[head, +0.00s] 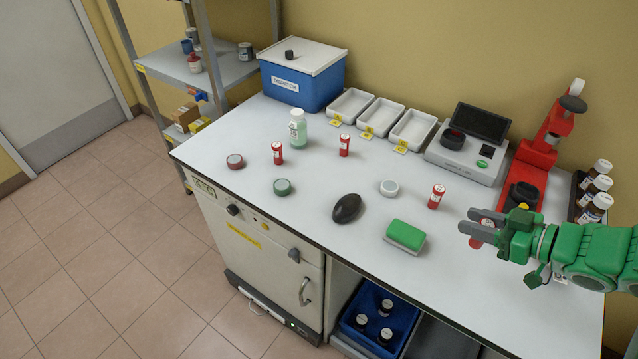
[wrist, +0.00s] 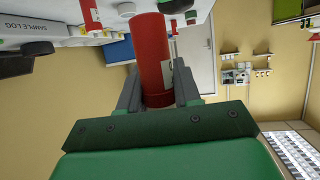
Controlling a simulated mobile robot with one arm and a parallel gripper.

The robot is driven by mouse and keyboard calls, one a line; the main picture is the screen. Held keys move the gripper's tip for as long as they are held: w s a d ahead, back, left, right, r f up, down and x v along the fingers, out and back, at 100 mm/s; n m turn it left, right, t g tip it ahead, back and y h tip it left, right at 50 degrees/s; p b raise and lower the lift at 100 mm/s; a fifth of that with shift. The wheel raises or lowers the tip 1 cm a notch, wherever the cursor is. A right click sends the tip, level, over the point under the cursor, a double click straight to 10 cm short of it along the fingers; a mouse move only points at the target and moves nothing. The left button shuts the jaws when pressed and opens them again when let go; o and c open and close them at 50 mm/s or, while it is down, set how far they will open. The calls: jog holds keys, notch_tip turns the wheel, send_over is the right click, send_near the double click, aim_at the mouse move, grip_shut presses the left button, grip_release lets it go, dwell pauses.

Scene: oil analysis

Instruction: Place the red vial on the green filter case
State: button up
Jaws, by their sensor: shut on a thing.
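My gripper (head: 474,229) is at the right of the table in the head view, shut on a red vial (head: 476,243) with a pale top. The fingers partly hide this vial there; in the wrist view the same red vial (wrist: 152,55) stands out between the fingers. The green filter case (head: 284,187) appears to be the flat round green disc lying on the table left of centre, well away from my gripper. Nothing is seen on top of it.
Other red vials stand upright at the left (head: 277,153), centre (head: 344,146) and right (head: 437,197). A black oval object (head: 346,208), a green-and-white block (head: 405,236) and a white disc (head: 389,187) lie between.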

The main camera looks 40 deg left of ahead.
jog(key=w+a, duration=0.5)
jog(key=a, duration=0.6)
send_over(278, 181)
jog(key=shift+t, duration=0.3)
jog(key=shift+f, duration=3.7)
jog(key=shift+f, duration=0.15)
jog(key=o, duration=1)
